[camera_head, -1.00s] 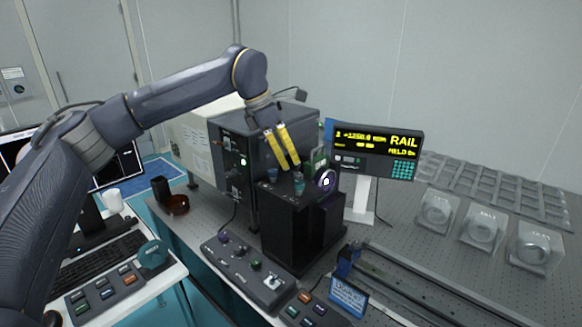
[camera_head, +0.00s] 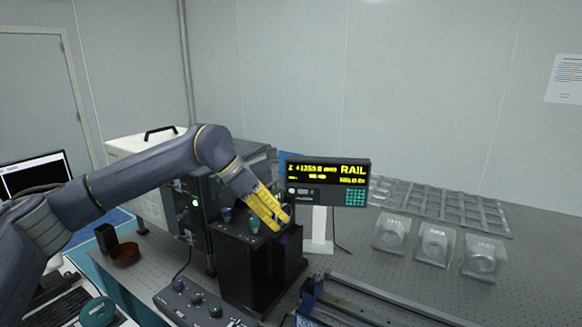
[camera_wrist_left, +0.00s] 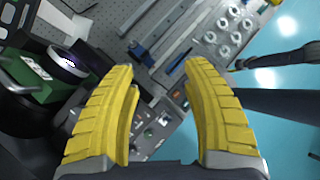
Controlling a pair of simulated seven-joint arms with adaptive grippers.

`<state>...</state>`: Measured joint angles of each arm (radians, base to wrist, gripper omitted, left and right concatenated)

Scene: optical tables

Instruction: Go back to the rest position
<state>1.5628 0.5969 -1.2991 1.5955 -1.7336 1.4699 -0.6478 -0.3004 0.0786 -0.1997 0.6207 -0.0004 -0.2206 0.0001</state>
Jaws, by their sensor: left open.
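My left gripper (camera_head: 283,222) comes in from the left with its yellow fingers pointing down and right. They lie over the top of a black box-shaped stand (camera_head: 245,262) in the head view. In the left wrist view the two yellow fingers of this gripper (camera_wrist_left: 160,85) are spread apart with nothing between them. A round lens-like part on a green-and-black device (camera_wrist_left: 68,62) sits to the left of the fingers there, apart from them. My right gripper is not in view.
A display reading RAIL (camera_head: 328,181) stands just right of the gripper. A control box with knobs (camera_head: 200,302) lies in front of the stand. Clear cases (camera_head: 436,243) and an empty rack (camera_head: 450,205) stand on the table to the right. A rail (camera_head: 385,300) runs along the front.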

